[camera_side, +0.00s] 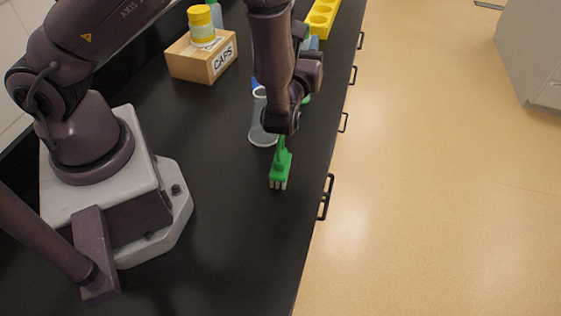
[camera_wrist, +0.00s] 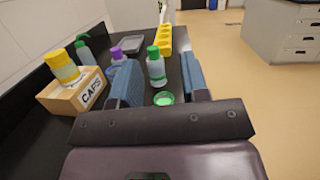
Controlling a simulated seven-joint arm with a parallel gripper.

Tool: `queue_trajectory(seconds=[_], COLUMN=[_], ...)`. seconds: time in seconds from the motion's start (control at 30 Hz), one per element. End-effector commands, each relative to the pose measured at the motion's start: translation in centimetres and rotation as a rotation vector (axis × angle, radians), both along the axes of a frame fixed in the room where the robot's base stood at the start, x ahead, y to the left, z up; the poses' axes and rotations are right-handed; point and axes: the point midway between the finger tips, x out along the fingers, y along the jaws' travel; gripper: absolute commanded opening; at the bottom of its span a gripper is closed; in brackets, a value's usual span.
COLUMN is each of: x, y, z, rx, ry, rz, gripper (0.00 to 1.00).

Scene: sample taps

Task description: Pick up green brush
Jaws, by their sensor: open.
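The green brush (camera_side: 280,170) is on the black bench in the side view, with its pale bristles toward the camera. Its handle runs up behind my wrist, so its far end is hidden. It does not show in the wrist view. My gripper (camera_wrist: 158,76) has its two blue fingers spread apart with nothing gripped. In the side view it points away from the brush, toward the back of the bench, and is partly hidden by my arm.
A clear flask (camera_side: 263,122) stands just left of my wrist. A CAPS box (camera_side: 205,58) holds a yellow-capped bottle (camera_side: 202,27). A green-capped bottle (camera_wrist: 156,70) and green cap (camera_wrist: 164,98) lie ahead. A yellow rack (camera_side: 320,18) is at the back. Bench left of the brush is clear.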

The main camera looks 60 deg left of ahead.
Motion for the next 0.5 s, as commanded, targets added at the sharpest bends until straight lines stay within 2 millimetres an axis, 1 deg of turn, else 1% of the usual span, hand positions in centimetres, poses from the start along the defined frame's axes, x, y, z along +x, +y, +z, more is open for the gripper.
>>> queue_trajectory(seconds=[0.03, 0.07, 0.1, 0.17, 0.2, 0.27, 0.3, 0.37, 0.4, 0.47, 0.5], x=[-0.6, -1.2, -2.3, -4.1, -5.5, -7.6, -9.0, -11.2, -12.8, -15.2, -16.8], y=[-3.6, -5.4, -7.8, -11.0, -12.7, -15.2, -16.7, -18.6, -19.8, -21.4, -22.4], z=[-0.1, -0.1, -0.3, -0.6, -0.8, -1.1, -1.3, -1.6, -1.8, -2.1, -2.2], rx=[-0.008, -0.012, -0.019, -0.031, -0.037, -0.045, -0.051, -0.056, -0.058, -0.059, -0.058], ry=[-0.008, -0.008, -0.002, 0.019, 0.037, 0.071, 0.096, 0.137, 0.168, 0.217, 0.251], rz=[0.001, 0.014, 0.035, 0.065, 0.086, 0.112, 0.128, 0.15, 0.163, 0.184, 0.196], gripper=[0.41, 0.41, 0.41, 0.41, 0.41, 0.41, 0.41, 0.41, 0.41, 0.41, 0.41])
